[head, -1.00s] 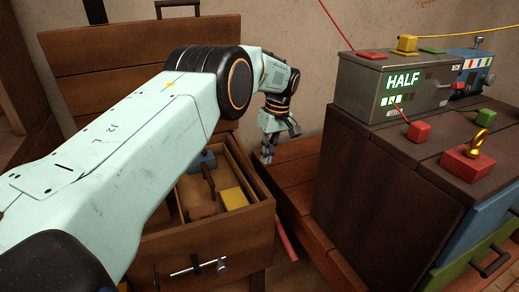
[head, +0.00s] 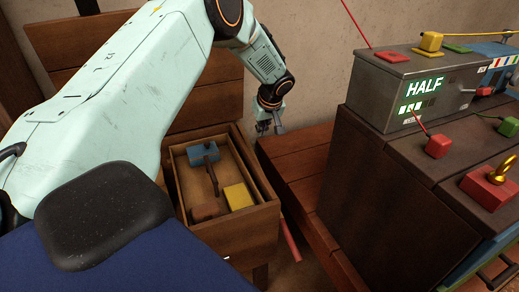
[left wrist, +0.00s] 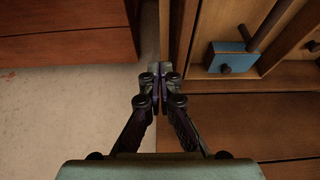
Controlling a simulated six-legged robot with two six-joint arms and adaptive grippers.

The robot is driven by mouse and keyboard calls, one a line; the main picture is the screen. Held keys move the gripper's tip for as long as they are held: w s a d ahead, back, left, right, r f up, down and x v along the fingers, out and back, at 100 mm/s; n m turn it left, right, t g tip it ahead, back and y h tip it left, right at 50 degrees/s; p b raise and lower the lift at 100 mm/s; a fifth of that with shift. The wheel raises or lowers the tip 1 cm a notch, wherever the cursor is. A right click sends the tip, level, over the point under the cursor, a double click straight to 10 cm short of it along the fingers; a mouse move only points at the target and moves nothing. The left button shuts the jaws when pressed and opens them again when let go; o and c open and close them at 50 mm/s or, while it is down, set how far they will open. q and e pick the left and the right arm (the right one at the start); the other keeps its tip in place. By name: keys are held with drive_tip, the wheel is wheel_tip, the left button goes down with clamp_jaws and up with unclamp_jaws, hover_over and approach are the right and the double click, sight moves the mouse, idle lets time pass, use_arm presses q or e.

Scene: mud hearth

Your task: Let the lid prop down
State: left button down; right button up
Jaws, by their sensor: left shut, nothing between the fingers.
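A wooden chest (head: 237,236) stands open, its raised wooden lid (head: 65,50) behind it and partly hidden by my left arm. I cannot clearly make out a lid prop. My left gripper (head: 278,128) is shut and empty, pointing down beyond the chest's far right corner. In the left wrist view the left gripper (left wrist: 161,88) has its fingertips together, beside the chest's wooden edge (left wrist: 178,45); I cannot tell whether they touch it. My right gripper is not in view.
The chest tray holds a blue block with a dark handle (head: 203,153), a yellow block (head: 239,196) and a brown block (head: 205,212). A red bar (head: 290,240) slants beside it. A grey box reading HALF (head: 380,95) sits on a dark cabinet (head: 375,180) at right.

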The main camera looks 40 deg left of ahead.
sight(255, 155)
use_arm(q)
drive_tip(key=b+x, duration=0.1)
drive_tip(key=x, duration=0.3)
drive_tip(key=b+x, duration=0.2)
drive_tip(key=x, duration=0.2)
drive_tip(key=b+x, duration=0.2)
drive_tip(key=x, duration=0.2)
drive_tip(key=shift+s+d, duration=0.15)
drive_tip(key=shift+s, duration=0.1)
drive_tip(key=shift+w+f+b, duration=0.2)
drive_tip(key=shift+f+b, duration=0.2)
drive_tip(key=shift+f, duration=0.1)
drive_tip(key=shift+f, duration=0.15)
drive_tip(key=shift+a+f, duration=0.3)
drive_tip(key=shift+f, duration=0.15)
drive_tip(key=shift+w+a+f, duration=0.25)
drive_tip(key=shift+a+f, duration=0.1)
drive_tip(key=shift+f, duration=0.2)
drive_tip(key=shift+r, duration=0.2)
